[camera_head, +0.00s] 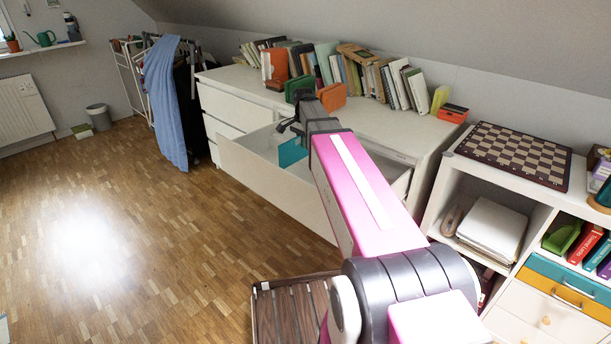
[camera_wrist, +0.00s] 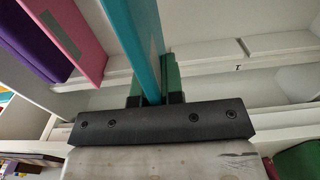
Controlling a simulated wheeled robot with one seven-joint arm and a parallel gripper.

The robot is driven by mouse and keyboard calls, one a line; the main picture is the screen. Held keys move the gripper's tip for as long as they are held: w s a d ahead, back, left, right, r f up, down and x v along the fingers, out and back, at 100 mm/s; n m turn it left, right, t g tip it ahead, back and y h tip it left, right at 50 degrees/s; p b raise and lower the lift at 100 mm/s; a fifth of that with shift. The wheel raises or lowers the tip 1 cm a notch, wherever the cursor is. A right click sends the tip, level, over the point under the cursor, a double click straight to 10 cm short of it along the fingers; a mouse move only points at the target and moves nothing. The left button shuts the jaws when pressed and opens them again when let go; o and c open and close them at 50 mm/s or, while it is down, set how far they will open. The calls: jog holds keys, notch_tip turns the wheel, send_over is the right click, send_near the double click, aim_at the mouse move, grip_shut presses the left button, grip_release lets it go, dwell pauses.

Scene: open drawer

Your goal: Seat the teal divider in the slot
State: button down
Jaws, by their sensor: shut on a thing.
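The teal divider (camera_wrist: 135,35) is a flat panel seen nearly edge-on in the wrist view, running from the top edge down between the green fingers of my gripper (camera_wrist: 155,88). My gripper is shut on it. In the head view the teal divider (camera_head: 292,152) shows inside the open white drawer (camera_head: 275,185), below my dark gripper (camera_head: 288,126); its fingertips are hard to make out there. The slot is not clearly identifiable; a pale rail with a small dark notch (camera_wrist: 243,46) crosses the wrist view. I cannot tell whether the divider touches the drawer floor.
The white dresser top (camera_head: 385,125) carries a row of books (camera_head: 335,68). My arm hides much of the drawer's right part. Pink (camera_wrist: 77,35) and purple (camera_wrist: 35,40) panels stand left of the divider in the wrist view. A shelf with a chessboard (camera_head: 515,153) stands right.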

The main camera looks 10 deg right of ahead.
notch_tip(320, 180, down, 13)
jog(key=shift+f, duration=0.15)
dwell(0.4)
jog(key=c, duration=1.7)
grip_release()
jog(key=shift+f, duration=0.15)
jog(key=o, duration=0.5)
jog(key=shift+c, duration=0.2)
notch_tip(320, 180, up, 12)
jog(key=shift+r, duration=0.2)
